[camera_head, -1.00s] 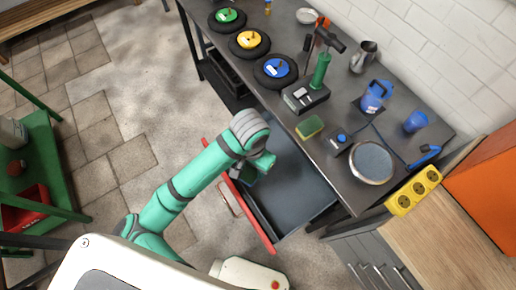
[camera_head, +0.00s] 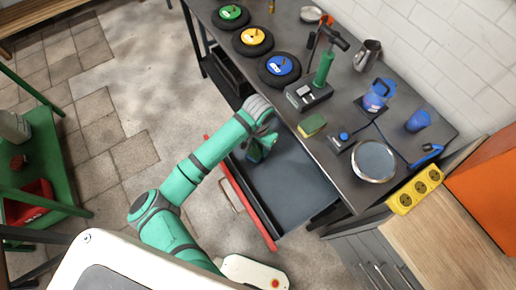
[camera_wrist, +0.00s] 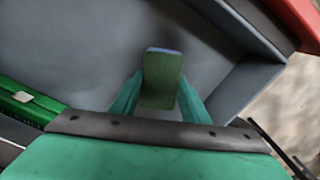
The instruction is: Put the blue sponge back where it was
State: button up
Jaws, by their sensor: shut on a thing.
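The blue sponge (camera_wrist: 163,80) shows in the wrist view as a block with a dark green face and a thin blue edge at its far end. My gripper (camera_wrist: 160,103) is shut on it, one finger on each side. In the head view my gripper (camera_head: 257,150) is over the left inner part of the open drawer (camera_head: 300,188). There the sponge is mostly hidden by the arm. The drawer's grey floor (camera_wrist: 85,55) lies behind the sponge in the wrist view; whether the sponge touches it I cannot tell.
A green and yellow sponge (camera_head: 312,125) lies on the workbench (camera_head: 340,110) near its front edge. The drawer's red front (camera_head: 248,205) sticks out over the floor.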

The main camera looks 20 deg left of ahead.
aim_at(258, 148)
jog(key=shift+f, duration=0.8)
jog(key=o, duration=1.1)
jog(key=shift+f, duration=0.1)
notch_tip(258, 148, up, 12)
